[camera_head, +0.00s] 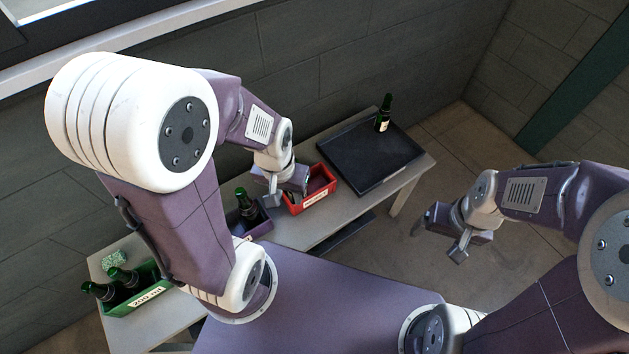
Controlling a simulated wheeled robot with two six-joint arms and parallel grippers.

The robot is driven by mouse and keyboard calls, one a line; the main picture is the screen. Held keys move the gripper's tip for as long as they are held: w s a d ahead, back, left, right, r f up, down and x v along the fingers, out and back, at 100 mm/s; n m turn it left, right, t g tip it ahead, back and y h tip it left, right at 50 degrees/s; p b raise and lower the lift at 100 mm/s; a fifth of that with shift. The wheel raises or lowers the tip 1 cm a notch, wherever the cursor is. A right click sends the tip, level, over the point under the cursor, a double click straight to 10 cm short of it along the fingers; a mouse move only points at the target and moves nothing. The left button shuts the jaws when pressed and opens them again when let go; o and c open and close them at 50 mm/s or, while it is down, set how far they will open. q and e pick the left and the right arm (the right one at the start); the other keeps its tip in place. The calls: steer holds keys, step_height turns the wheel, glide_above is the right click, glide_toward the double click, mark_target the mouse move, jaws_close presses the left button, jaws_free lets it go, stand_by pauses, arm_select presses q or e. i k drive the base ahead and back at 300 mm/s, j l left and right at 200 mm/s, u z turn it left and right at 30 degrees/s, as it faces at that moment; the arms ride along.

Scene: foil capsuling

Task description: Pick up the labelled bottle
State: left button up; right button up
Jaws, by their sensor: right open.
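A dark green bottle with a pale label (382,125) stands upright on the black tray (350,165), near its far right corner. My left gripper (281,196) is low over the red box (318,202), to the left of the tray and well apart from the labelled bottle. Its fingers are small and partly hidden against the box, so I cannot tell whether they are open or shut. My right gripper (438,240) is open and empty over the floor, right of the table and away from the bottle.
A purple box (262,228) holds a dark bottle (246,205) without a visible label. A green box (146,302) at the left holds dark bottles (104,291), beside a speckled green item (113,260). A wall runs behind the table. Most of the tray is bare.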

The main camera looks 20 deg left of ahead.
mark_target(383, 115)
steer(key=i+l+u, duration=0.2)
steer(key=u, duration=0.2)
steer(key=i+l+u, duration=0.2)
steer(key=l+u, duration=0.15)
steer(key=i+l+u, duration=0.1)
steer(key=l+u, duration=0.3)
steer(key=i+l+u, duration=0.1)
steer(key=l+u, duration=1.05)
